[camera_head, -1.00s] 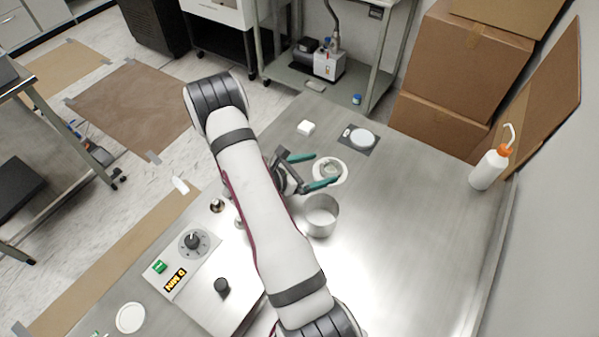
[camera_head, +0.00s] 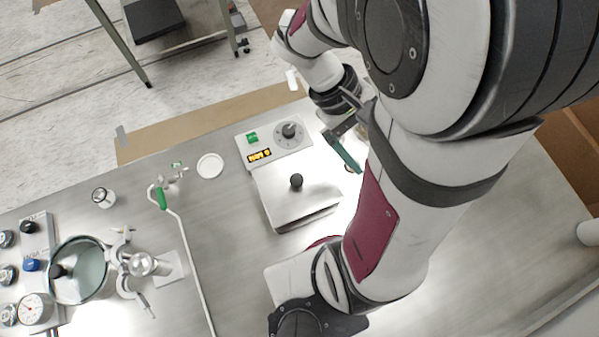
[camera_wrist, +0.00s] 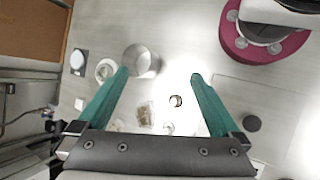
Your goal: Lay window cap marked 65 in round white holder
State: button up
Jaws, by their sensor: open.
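My gripper (camera_wrist: 160,75) is open and empty, its two green fingers spread above the table in the wrist view. In the head view one green finger shows beside my arm, which hides the rest. A round white holder (camera_wrist: 106,70) lies left of the left fingertip in the wrist view, with something pale inside it. A small round metallic piece (camera_wrist: 176,101) lies on the table between the fingers. I can read no "65" on anything, so I cannot tell which piece is the window cap.
A metal cup (camera_wrist: 142,60) stands beside the left fingertip. A dark square with a white disc (camera_wrist: 78,62) lies farther left. In the head view, a hotplate device with a dial (camera_head: 290,130), a white disc (camera_head: 210,166), and glassware and gauges (camera_head: 80,270) occupy the left side.

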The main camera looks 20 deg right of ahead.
jog(key=s+a+r+m+t+y, duration=0.2)
jog(key=a+m+y, duration=0.1)
jog(key=a, duration=0.5)
jog(key=s+a+r+m+t+y, duration=0.1)
jog(key=a+r+m+t+y, duration=0.1)
jog(key=a, duration=0.6)
jog(key=shift+s+m+t+y, duration=0.4)
jog(key=shift+m+t+y, duration=0.2)
jog(key=shift+y, duration=0.4)
